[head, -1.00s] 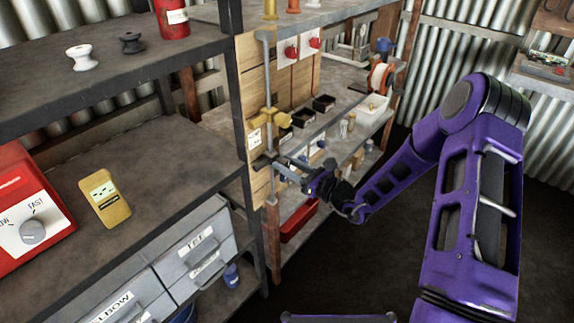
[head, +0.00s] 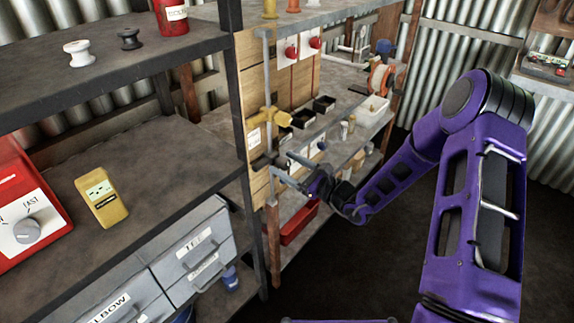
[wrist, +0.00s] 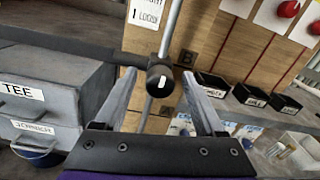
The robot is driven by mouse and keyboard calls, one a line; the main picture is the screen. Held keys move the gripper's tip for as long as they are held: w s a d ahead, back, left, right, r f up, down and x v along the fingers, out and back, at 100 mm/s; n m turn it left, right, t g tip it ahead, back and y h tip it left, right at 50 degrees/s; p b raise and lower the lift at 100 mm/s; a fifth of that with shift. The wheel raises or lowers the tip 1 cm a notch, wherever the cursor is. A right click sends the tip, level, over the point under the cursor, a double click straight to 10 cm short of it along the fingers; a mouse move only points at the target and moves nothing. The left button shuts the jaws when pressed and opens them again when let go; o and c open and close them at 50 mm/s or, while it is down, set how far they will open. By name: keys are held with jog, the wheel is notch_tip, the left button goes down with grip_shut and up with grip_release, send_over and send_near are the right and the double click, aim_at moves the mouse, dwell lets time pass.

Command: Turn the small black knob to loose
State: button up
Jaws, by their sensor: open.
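The small black knob (wrist: 160,82) is in the middle of the wrist view, on a thin grey vertical pipe. A white pointer mark on its face stands nearly upright. My gripper (wrist: 158,78) is open, with one finger on each side of the knob and a visible gap on both sides. A white card (wrist: 147,12) with partly cropped lettering is on the board above the knob. In the head view the knob (head: 262,162) is small and dark, left of my gripper (head: 286,169), and its mark cannot be read there.
A yellow valve handle (head: 268,118) is on the pipe above the knob. The grey shelf rack (head: 238,110) stands close on the left. Open floor (head: 380,260) lies below my arm.

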jog(key=v, duration=1.7)
jog(key=shift+s, duration=0.2)
